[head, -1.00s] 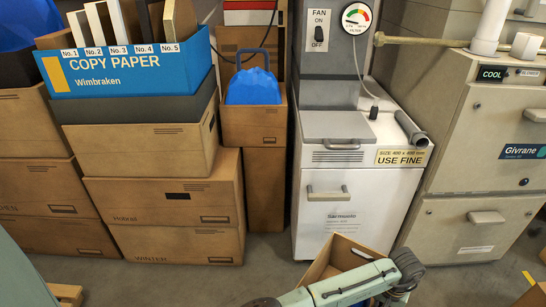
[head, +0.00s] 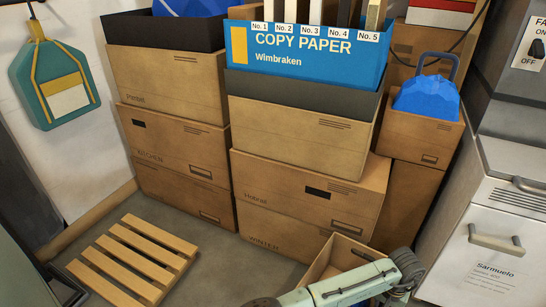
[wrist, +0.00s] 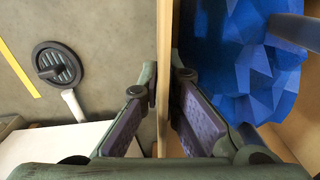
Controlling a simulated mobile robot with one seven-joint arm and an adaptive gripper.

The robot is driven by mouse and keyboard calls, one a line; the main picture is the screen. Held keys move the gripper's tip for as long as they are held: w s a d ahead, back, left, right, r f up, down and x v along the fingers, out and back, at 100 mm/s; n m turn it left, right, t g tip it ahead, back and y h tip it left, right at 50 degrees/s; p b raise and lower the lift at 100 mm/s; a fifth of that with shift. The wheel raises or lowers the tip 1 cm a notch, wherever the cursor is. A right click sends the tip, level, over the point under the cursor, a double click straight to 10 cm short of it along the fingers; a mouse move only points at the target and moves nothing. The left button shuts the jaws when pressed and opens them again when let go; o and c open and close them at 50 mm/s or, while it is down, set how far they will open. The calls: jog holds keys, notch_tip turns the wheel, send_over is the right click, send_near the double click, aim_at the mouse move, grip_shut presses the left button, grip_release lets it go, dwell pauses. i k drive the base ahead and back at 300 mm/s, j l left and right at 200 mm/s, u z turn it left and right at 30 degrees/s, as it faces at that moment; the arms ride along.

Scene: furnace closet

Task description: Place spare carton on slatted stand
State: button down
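The slatted stand (head: 132,262), a low pale wooden pallet, lies on the floor at the lower left of the head view, with nothing on it. The spare carton (head: 328,262) is an open brown box at the bottom centre of the head view, partly hidden by my arm. In the wrist view my gripper (wrist: 163,82) has its fingers on both sides of the carton's thin wall (wrist: 163,25), closed on it. A blue faceted thing (wrist: 245,60) shows inside the carton. The carton is to the right of the stand in the head view.
Stacked cartons (head: 185,150) stand behind the stand, topped by a blue copy paper box (head: 305,60). A white cabinet (head: 490,240) is at the right. A teal bag (head: 55,80) hangs on the left wall. A floor drain (wrist: 57,65) shows in the wrist view.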

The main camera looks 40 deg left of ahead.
aim_at(136, 260)
jog(key=i+j+u, duration=0.1)
jog(key=u, duration=0.4)
jog(key=i+j+u, duration=0.1)
jog(key=u, duration=0.35)
